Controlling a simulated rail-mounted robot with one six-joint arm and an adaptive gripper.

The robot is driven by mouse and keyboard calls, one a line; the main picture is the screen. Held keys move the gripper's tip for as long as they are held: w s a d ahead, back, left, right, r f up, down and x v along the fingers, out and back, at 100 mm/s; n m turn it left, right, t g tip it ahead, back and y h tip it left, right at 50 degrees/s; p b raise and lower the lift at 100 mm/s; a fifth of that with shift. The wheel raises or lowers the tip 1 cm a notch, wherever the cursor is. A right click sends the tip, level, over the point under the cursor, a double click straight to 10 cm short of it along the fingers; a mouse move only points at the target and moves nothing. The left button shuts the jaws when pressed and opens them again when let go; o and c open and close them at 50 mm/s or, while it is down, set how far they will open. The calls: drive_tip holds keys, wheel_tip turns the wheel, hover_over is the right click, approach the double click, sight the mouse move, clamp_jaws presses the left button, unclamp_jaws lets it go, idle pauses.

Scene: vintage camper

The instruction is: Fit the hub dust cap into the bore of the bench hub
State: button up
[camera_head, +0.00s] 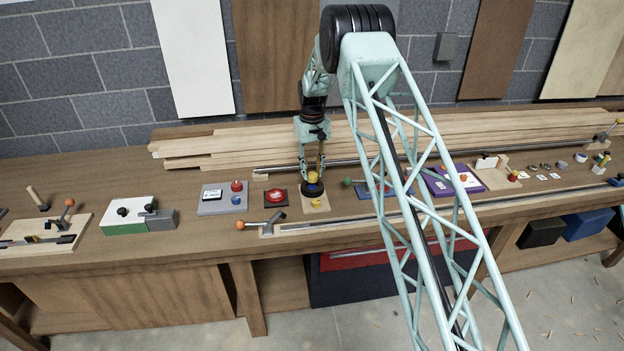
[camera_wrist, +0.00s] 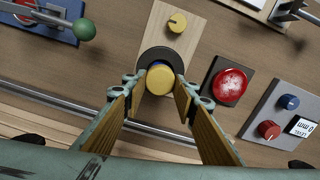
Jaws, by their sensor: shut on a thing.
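The hub dust cap is a round yellow disc (camera_wrist: 160,80) with a blue edge showing behind it. My gripper (camera_wrist: 161,86) is shut on it, one finger on each side. In the head view the gripper (camera_head: 313,177) points down over the hub, with the yellow cap between its fingers. The bench hub (camera_wrist: 155,54) is a dark round ring on a light wooden plate (camera_wrist: 170,45). It also shows in the head view as a black disc (camera_head: 313,190). The cap overlaps the hub in the wrist view and hides the bore; I cannot tell whether it is seated or just above.
A yellow knob (camera_wrist: 177,22) sits on the same plate. A red button (camera_wrist: 230,85) and a grey panel (camera_head: 223,198) with red and blue knobs stand beside it. A green-balled lever (camera_wrist: 84,29) is on the other side. A metal rail (camera_head: 355,219) runs along the bench front.

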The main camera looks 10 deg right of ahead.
sight(312, 174)
drive_tip(key=shift+f, duration=1.75)
drive_tip(key=shift+f, duration=0.2)
drive_tip(key=o, duration=0.8)
drive_tip(key=shift+o, duration=0.2)
drive_tip(key=shift+r, duration=0.15)
wheel_tip(312, 174, up, 11)
drive_tip(key=shift+r+b, duration=0.1)
drive_tip(key=shift+b, duration=0.45)
drive_tip(key=shift+r, duration=0.45)
